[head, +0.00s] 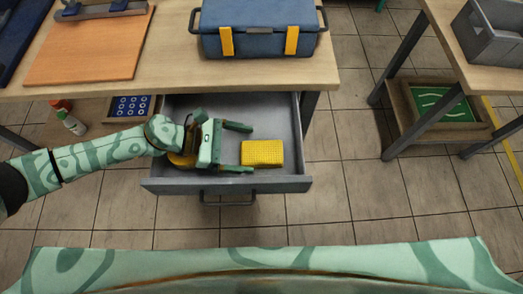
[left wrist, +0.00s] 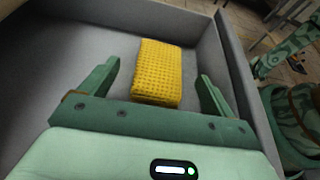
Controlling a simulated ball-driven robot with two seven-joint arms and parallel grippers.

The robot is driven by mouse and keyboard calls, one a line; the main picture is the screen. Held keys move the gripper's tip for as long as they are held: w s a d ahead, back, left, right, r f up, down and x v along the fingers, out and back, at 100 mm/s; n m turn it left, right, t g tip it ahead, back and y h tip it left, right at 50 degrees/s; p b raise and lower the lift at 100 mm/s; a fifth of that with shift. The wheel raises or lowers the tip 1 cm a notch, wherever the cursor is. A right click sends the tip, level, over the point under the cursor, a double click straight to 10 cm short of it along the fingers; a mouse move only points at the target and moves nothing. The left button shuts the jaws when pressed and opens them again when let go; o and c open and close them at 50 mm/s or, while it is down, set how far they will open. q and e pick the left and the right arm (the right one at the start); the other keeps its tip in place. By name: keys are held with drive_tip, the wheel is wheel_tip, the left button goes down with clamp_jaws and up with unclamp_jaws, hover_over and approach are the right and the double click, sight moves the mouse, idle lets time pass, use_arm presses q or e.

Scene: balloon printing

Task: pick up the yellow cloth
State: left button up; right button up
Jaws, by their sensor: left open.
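The yellow cloth (head: 262,153) lies in the right part of an open grey drawer (head: 225,185) under the table. It looks like a folded, waffle-textured block. My left gripper (head: 243,148) is over the drawer, open, its two fingers pointing right toward the cloth. In the left wrist view the cloth (left wrist: 158,73) lies ahead of the open left gripper (left wrist: 160,85), between the lines of its two fingers, with its near end close to the palm side. I cannot tell whether a finger touches it.
A blue case with yellow latches (head: 260,28) stands on the table (head: 175,55) above the drawer. An orange board (head: 90,50) lies on the left. The drawer's walls surround the cloth. A second table with a lower shelf (head: 445,130) stands at right. Open tiled floor lies between.

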sight(265, 151)
use_arm(q)
drive_tip(key=x, duration=0.4)
drive_tip(key=shift+d, duration=0.25)
drive_tip(key=c, duration=1.1)
drive_tip(key=shift+o, duration=0.2)
